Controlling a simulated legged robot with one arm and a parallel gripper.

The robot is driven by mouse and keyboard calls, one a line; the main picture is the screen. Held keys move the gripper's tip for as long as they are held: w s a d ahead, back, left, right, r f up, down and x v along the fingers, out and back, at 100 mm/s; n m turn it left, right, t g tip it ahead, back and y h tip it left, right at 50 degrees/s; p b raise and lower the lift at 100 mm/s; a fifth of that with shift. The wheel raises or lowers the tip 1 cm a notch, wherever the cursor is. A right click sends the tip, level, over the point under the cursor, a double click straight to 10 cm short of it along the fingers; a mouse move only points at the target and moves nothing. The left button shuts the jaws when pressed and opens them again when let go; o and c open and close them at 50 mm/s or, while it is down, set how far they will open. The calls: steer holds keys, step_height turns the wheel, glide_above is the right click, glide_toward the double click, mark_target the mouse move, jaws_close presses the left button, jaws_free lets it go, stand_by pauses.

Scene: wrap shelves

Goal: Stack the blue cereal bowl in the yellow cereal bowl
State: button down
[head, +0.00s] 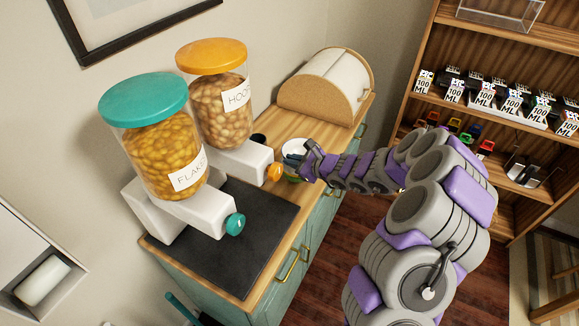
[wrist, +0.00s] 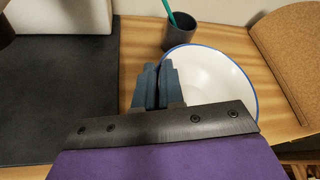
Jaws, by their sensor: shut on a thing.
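The blue cereal bowl (wrist: 215,75), white inside with a blue rim, fills the right middle of the wrist view. My gripper (wrist: 158,72) is shut on its near left rim. In the head view the bowl (head: 294,146) shows as a white patch behind my gripper (head: 291,160), over the wooden counter. My gripper covers part of it. A small green and yellowish edge (head: 292,179) shows just below my gripper; I cannot tell whether it is the yellow cereal bowl, which is not clearly seen in either view.
A dark cup (wrist: 194,32) with a teal stick stands behind the bowl. Two cereal dispensers (head: 157,140) (head: 222,100) stand left on the counter, near a black mat (head: 240,235). A bread box (head: 325,88) is at the back. Shelves (head: 500,110) stand at right.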

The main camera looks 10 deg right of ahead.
steer(key=shift+w+a, duration=0.45)
steer(key=shift+w, duration=0.3)
step_height(320, 180, down, 4)
steer(key=shift+d+r+b, duration=0.1)
steer(key=shift+r+b, duration=0.05)
steer(key=shift+b, duration=0.6)
steer(key=c, duration=1.2)
jaws_free()
steer(key=shift+r, duration=0.1)
steer(key=shift+c, duration=0.2)
steer(key=shift+s, duration=0.1)
steer(key=p+v, duration=0.2)
steer(key=v, duration=1)
